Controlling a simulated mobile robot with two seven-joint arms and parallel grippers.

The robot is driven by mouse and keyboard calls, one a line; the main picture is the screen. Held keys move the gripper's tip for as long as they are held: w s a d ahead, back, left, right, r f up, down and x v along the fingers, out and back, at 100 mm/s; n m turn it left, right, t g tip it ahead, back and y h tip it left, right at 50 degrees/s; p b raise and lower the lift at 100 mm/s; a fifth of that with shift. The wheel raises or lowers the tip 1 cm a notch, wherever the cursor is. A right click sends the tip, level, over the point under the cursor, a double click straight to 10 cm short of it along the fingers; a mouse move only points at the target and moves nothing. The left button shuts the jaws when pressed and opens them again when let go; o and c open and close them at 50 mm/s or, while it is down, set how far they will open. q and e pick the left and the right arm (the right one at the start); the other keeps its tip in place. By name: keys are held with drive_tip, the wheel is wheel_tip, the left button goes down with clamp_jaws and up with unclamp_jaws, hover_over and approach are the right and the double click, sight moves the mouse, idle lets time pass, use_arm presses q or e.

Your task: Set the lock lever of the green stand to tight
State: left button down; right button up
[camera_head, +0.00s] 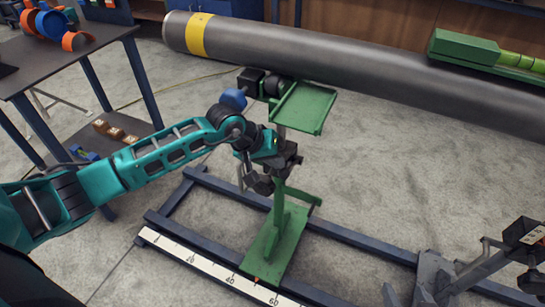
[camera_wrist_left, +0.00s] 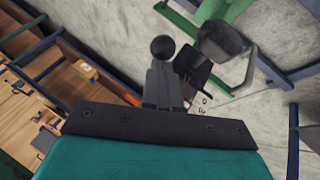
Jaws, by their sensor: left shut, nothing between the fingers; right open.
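The green stand stands on the rail frame, with a flat green base (camera_head: 275,245), an upright post and a tilted green tray (camera_head: 305,107) at the top. My left gripper (camera_head: 262,184) is at the stand's post, below the tray, and covers part of it. In the left wrist view its fingers (camera_wrist_left: 163,88) are shut with nothing between them. A black ball knob (camera_wrist_left: 162,48) shows just beyond the fingertips; I cannot tell whether they touch. Dark parts (camera_wrist_left: 205,60) lie beside it. The lock lever's setting cannot be made out.
A large grey pipe (camera_head: 350,68) with a yellow band runs behind the stand. A blue rail frame (camera_head: 350,238) with a white scale (camera_head: 205,268) lies on the floor. A dark table (camera_head: 60,60) stands at left.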

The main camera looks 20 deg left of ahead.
drive_tip(key=shift+d+f, duration=0.1)
use_arm(q)
drive_tip(key=s+f+b, duration=0.1)
drive_tip(key=f+b, duration=0.1)
drive_tip(key=s+f+b, duration=0.1)
drive_tip(key=f+b, duration=0.2)
drive_tip(key=s+f+b, duration=0.1)
drive_tip(key=f+b, duration=0.1)
drive_tip(key=shift+s+f+b, duration=0.15)
drive_tip(key=shift+s+b, duration=0.15)
drive_tip(key=shift+b, duration=0.05)
wheel_tip(320, 180, down, 9)
drive_tip(key=b, duration=0.5)
use_arm(e)
wheel_tip(320, 180, down, 10)
drive_tip(key=a, duration=0.2)
drive_tip(key=shift+w+r+y, duration=0.2)
drive_tip(key=shift+y, duration=0.1)
